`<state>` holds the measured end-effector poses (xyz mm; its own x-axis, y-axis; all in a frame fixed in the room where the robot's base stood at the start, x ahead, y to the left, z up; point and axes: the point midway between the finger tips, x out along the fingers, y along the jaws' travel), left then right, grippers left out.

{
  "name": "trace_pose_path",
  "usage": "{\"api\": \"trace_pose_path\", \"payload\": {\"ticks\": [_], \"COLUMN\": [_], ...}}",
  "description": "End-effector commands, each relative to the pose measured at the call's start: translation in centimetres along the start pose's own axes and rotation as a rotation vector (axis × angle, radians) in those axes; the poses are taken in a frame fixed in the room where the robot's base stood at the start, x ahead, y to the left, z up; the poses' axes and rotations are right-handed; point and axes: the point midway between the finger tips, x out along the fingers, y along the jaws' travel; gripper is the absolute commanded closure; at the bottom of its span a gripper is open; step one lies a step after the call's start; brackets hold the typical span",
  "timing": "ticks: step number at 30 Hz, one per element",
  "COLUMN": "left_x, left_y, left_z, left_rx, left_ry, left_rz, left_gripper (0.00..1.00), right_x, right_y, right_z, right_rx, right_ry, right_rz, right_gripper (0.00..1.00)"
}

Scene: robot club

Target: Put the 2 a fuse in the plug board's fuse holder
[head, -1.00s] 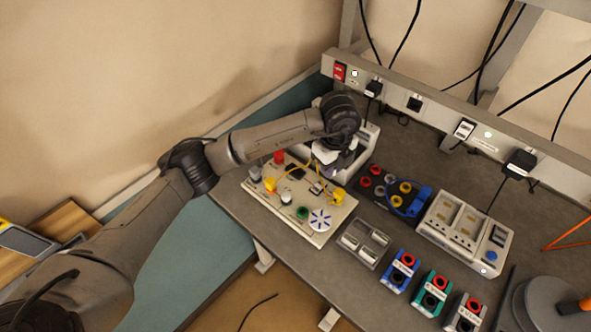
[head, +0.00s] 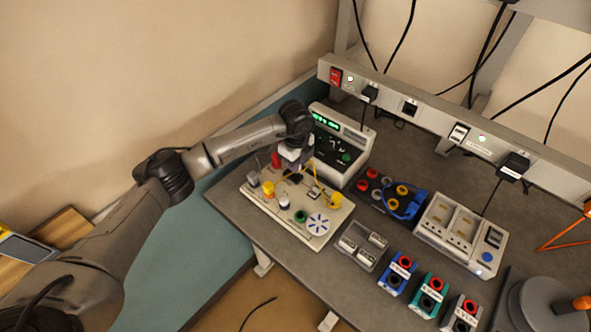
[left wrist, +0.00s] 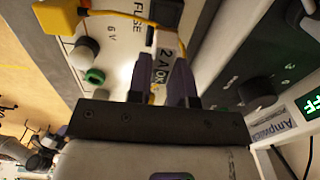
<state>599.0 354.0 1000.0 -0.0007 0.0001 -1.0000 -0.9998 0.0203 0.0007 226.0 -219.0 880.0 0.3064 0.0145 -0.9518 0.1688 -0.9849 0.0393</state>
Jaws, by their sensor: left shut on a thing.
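The pale plug board (head: 268,207) lies at the left end of the bench, with yellow plugs, a yellow wire, a green part and a fan-like disc. My left gripper (head: 293,166) is over its back edge. In the left wrist view the gripper (left wrist: 162,82) is shut on the 2 A fuse (left wrist: 160,62), a white piece marked "2 A OK". The fuse is close to the black fuse holder (left wrist: 166,12) beside the "FUSE" print on the board (left wrist: 113,62). I cannot tell whether they touch. My right gripper is out of view.
A power supply (head: 352,138) with a green display stands close behind the gripper. A dark jack block (head: 371,205), a grey tray (head: 346,244), meter-like boxes (head: 396,276) and a white unit (head: 432,235) sit to the right. A socket rail (head: 440,129) runs along the back.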

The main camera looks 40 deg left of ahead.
Motion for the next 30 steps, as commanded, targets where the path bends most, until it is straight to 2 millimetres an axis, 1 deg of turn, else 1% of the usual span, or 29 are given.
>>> {"api": "trace_pose_path", "payload": {"ticks": [5, 7, 15, 28, 29, 30], "left_x": [0.4, 0.8, 3.9, 4.6, 4.5, 4.5], "left_y": [0.0, 0.0, 0.0, 0.0, 0.0, 0.0], "left_z": [0.3, 0.3, 0.3, 0.3, 0.3, 0.3], "left_rx": [0.001, 0.001, 0.000, 0.001, 0.001, 0.001], "left_ry": [0.000, 0.001, 0.001, 0.000, 0.000, 0.000], "left_rz": [0.000, 0.000, 0.001, -0.001, -0.001, -0.001], "left_gripper": [1.00, 1.00, 1.00, 1.00, 0.77, 0.73], "right_x": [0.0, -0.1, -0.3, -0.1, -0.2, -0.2], "right_y": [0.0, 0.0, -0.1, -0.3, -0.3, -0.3], "right_z": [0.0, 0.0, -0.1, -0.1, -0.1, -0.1], "right_rx": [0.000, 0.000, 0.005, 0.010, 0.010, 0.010], "right_ry": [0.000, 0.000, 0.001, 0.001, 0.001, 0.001], "right_rz": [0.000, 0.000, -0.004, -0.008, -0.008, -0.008], "right_gripper": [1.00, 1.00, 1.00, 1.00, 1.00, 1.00]}}
